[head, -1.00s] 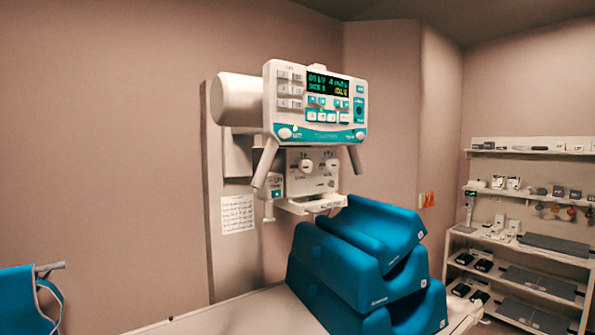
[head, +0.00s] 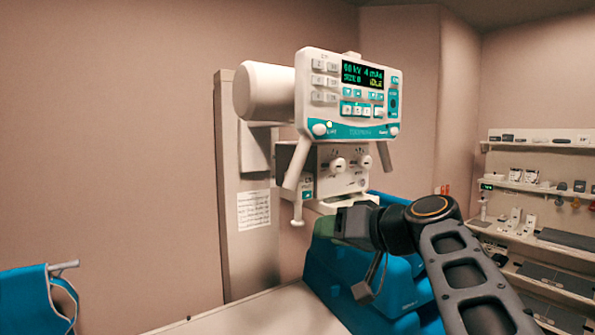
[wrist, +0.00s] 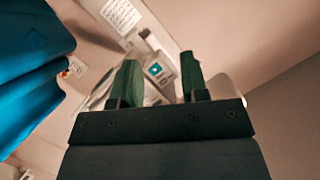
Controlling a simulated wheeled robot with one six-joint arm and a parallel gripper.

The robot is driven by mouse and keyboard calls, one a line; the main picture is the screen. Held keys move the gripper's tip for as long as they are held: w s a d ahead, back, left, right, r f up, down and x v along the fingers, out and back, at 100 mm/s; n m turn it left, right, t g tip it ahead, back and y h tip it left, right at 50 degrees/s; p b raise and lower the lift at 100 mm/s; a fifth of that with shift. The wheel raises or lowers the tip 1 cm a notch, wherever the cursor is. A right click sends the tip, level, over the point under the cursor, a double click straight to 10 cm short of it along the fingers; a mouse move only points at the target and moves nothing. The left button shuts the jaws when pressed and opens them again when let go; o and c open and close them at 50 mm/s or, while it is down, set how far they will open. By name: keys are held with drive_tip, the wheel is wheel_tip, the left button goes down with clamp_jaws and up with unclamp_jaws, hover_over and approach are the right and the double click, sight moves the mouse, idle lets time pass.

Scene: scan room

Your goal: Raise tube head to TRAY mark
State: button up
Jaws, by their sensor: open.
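The tube head (head: 350,95) is a white box with a teal panel, buttons and a lit display reading IDLE. It sits on an upright column (head: 228,200) and has two angled handles. Below it is a collimator (head: 340,170) with two knobs, and a small side box (head: 305,188) with a teal label. My gripper (head: 325,228) is open and empty, in front of and below the collimator. I cannot make out a TRAY mark.
Blue stacked cushions (head: 320,265) lie on the pale table (head: 255,315) under my arm; they also show in the wrist view (wrist: 30,50). A paper notice (head: 254,210) is at the column.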

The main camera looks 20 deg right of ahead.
sight(300, 170)
wheel_tip(300, 170, up, 10)
drive_tip(key=d+n+t+y, duration=0.1)
drive_tip(key=d+n+t, duration=0.1)
drive_tip(key=t, duration=0.1)
drive_tip(key=p+x, duration=0.5)
drive_tip(key=x, duration=0.6)
drive_tip(key=shift+p+x, duration=0.4)
drive_tip(key=shift+x, duration=0.45)
drive_tip(key=shift+f, duration=0.1)
clamp_jaws()
